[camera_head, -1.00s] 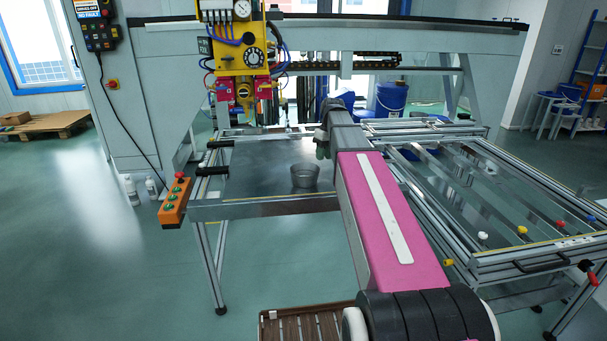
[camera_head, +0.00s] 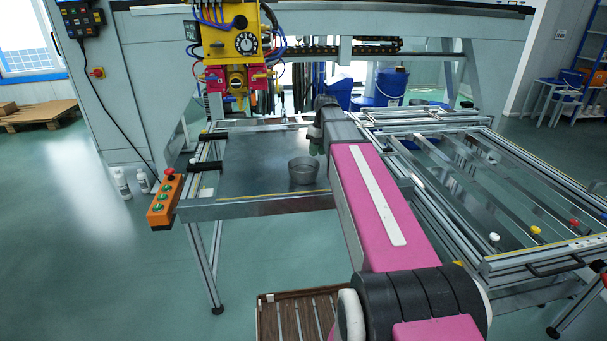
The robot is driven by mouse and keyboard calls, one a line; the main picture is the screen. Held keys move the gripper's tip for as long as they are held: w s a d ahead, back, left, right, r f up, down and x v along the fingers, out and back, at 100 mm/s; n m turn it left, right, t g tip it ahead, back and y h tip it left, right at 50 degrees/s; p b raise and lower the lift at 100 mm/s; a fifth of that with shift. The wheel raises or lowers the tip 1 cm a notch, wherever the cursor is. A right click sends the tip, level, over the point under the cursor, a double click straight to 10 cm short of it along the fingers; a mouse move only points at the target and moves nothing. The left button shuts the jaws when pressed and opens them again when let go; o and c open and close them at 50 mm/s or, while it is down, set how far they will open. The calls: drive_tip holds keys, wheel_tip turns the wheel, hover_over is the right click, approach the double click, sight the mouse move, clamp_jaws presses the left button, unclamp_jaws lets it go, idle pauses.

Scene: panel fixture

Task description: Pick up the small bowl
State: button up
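The small bowl (camera_head: 303,171) is grey and stands upright on the flat metal panel (camera_head: 250,165) of the fixture, near its front edge. My pink arm reaches forward from the lower right, and its dark far end is just right of and beyond the bowl. My gripper (camera_head: 314,143) shows only in part at that end, small and dark, above the panel. Its fingers are too small and hidden to tell whether they are open or shut. The bowl appears apart from it.
An orange button box (camera_head: 165,201) is at the panel's front left corner. A yellow machine head (camera_head: 228,40) hangs over the panel's back left. A metal rail frame (camera_head: 470,190) with coloured knobs fills the right. A slatted wooden tray (camera_head: 290,315) is low in front.

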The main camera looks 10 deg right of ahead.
sight(315, 162)
drive_tip(key=shift+a+f, duration=0.15)
drive_tip(key=shift+f, duration=0.75)
drive_tip(key=shift+a+f, duration=0.2)
drive_tip(key=shift+f, duration=0.7)
drive_tip(key=shift+a+f, duration=0.15)
drive_tip(key=shift+f, duration=0.75)
clamp_jaws()
